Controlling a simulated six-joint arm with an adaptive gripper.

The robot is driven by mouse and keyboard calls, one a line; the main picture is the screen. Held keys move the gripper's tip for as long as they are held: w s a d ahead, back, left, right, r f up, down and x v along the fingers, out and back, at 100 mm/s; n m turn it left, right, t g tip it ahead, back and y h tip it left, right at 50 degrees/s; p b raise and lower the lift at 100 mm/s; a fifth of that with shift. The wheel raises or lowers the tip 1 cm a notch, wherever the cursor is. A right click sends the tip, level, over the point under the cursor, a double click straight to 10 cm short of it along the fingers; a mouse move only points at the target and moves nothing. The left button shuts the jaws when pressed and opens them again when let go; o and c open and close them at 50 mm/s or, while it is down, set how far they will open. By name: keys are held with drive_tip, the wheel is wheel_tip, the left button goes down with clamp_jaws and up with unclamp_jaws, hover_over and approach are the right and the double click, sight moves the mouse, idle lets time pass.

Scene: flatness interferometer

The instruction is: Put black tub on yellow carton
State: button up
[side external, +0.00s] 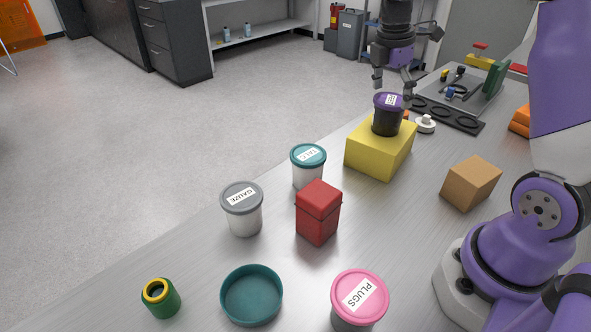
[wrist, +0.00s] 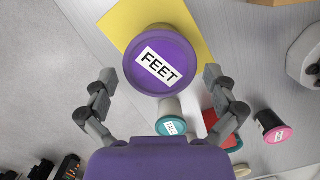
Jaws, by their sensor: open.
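The black tub (side external: 386,121) has a purple lid and stands upright on top of the yellow carton (side external: 367,158). My gripper (side external: 392,84) is open just above the tub in the side view. In the wrist view my gripper's fingers (wrist: 158,82) are spread wide on either side of the lid, apart from it. The tub's underside is hidden.
Near the carton stand a teal-lidded tub (side external: 308,166), a grey-lidded tub (side external: 242,208), a red box (side external: 318,212) and a brown box (side external: 471,183). A dark rack (side external: 434,113) lies behind.

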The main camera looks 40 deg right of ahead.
sight(391, 99)
drive_tip(key=r, duration=0.3)
drive_tip(key=shift+w+a, duration=0.1)
drive_tip(key=shift+a, duration=0.1)
drive_tip(key=s+a+m+t, duration=0.3)
drive_tip(key=s+a+m, duration=0.2)
drive_tip(key=a, duration=0.3)
drive_tip(key=s+a+m+t+y, duration=0.1)
drive_tip(key=s+a+m+t, duration=0.2)
drive_tip(key=s+a+m, duration=0.2)
drive_tip(key=a+m, duration=0.3)
drive_tip(key=shift+s+a+r+m+y, duration=0.15)
drive_tip(key=shift+a+r+m+y, duration=0.1)
drive_tip(key=shift+a+m+y, duration=0.1)
